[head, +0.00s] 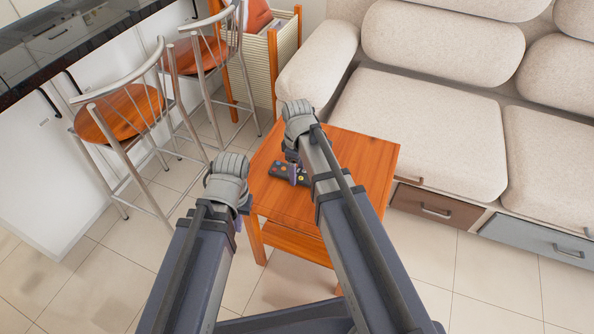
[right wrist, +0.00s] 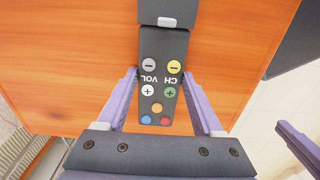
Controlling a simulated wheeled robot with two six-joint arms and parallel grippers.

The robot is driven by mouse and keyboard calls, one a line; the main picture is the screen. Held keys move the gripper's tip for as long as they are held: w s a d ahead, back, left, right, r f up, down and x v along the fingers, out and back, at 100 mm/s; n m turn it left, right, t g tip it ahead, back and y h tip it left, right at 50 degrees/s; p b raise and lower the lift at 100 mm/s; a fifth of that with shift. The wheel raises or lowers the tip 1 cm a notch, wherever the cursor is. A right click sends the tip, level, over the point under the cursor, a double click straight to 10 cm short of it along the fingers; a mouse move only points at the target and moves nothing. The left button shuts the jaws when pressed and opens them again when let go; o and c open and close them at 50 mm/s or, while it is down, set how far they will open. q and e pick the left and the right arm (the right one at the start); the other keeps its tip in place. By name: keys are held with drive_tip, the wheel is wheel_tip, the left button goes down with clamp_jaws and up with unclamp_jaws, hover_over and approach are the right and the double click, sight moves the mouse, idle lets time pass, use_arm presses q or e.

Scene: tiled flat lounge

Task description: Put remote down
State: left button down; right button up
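A dark remote (head: 280,171) with coloured buttons is at the wooden side table (head: 365,155). In the right wrist view the remote (right wrist: 162,80) lies between the two purple fingers of my right gripper (right wrist: 162,74), whose tips meet its long sides. The right gripper (head: 294,170) is shut on it; its wrist hides part of the remote in the head view. I cannot tell whether the remote touches the tabletop. My left gripper (head: 242,207) is at the table's left edge, mostly hidden by its wrist, with nothing visible in it.
A beige sofa (head: 420,120) with drawers below stands right of the table. Two metal bar stools (head: 120,112) stand at the left by the white counter (head: 40,185). The tabletop is bare around the remote. Tiled floor (head: 480,275) is free in front.

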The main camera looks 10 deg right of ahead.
drive_tip(key=o, duration=0.4)
drive_tip(key=shift+r, duration=0.1)
wheel_tip(320, 180, up, 12)
drive_tip(key=p, duration=1.2)
drive_tip(key=s+a+m, duration=0.2)
drive_tip(key=s, duration=0.3)
drive_tip(key=s+a+m, duration=0.2)
drive_tip(key=s+m, duration=0.1)
drive_tip(key=s, duration=0.1)
drive_tip(key=s+a+m+h, duration=0.1)
drive_tip(key=s+a+m, duration=0.1)
drive_tip(key=s, duration=0.3)
drive_tip(key=shift+s+a+r, duration=0.1)
drive_tip(key=shift+s+a, duration=0.25)
drive_tip(key=shift+a, duration=0.15)
